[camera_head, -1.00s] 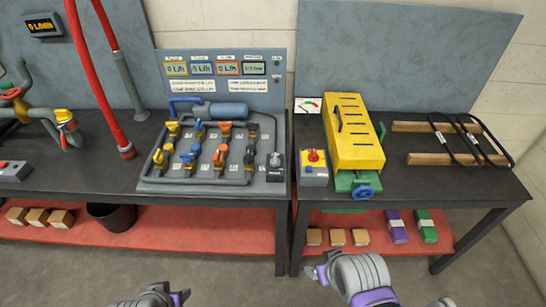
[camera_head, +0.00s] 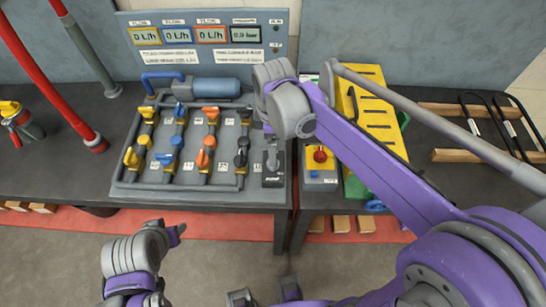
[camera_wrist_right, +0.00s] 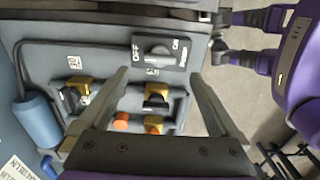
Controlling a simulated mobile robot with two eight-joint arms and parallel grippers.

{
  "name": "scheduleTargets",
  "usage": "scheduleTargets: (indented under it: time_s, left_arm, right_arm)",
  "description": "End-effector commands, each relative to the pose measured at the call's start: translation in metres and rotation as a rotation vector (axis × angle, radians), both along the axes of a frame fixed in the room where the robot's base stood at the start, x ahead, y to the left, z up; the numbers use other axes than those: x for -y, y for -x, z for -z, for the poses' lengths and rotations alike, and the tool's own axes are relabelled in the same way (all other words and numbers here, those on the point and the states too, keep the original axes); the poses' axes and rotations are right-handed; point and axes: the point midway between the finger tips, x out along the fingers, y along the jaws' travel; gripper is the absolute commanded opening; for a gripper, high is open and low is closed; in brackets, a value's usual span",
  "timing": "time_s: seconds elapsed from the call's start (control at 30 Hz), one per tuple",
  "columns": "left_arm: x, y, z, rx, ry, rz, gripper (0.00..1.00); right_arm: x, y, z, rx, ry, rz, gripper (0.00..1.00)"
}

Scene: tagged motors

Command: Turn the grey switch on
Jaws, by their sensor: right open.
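The grey switch (camera_head: 272,168) is a dark box with a light grey knob at the front right corner of the pipe-and-valve panel. In the right wrist view the switch (camera_wrist_right: 158,51) shows its knob between the OFF and ON labels; I cannot tell which it points to. My right gripper (camera_head: 268,138) reaches in from the right above the switch, its fingers partly hidden by my wrist. In the right wrist view its two fingers (camera_wrist_right: 160,78) are apart with nothing between them. My left gripper (camera_head: 174,234) is low in front of the bench, its jaws unclear.
Several yellow, blue, orange and black valves (camera_head: 208,142) stand close left of the switch. A yellow box with a red knob (camera_head: 320,157) is just right. Meter displays (camera_head: 210,35) stand behind. The floor before the benches looks clear.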

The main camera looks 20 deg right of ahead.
Motion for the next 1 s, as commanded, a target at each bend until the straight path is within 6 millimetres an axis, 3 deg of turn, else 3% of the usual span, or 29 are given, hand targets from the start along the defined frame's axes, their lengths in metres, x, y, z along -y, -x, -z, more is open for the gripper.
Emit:
scheduleTargets:
  time_s: [0.1, 0.33, 0.77, 1.0]
  left_arm:
    - [0.0, 0.001, 0.003, -0.002, 0.0, 0.0, 0.5]
    - [0.0, 0.002, 0.006, -0.003, 0.0, 0.0, 0.5]
    - [0.0, 0.002, 0.007, -0.004, 0.0, 0.0, 0.5]
    - [0.0, 0.002, 0.007, -0.004, 0.0, 0.0, 0.5]
  right_arm:
    - [0.0, 0.0, 0.026, 0.0, 0.0, 0.001, 0.97]
    - [0.0, 0.0, 0.059, 0.001, -0.001, 0.002, 0.97]
    - [0.0, 0.0, 0.07, 0.002, 0.0, 0.003, 0.97]
    - [0.0, 0.0, 0.07, 0.002, 0.0, 0.003, 0.56]
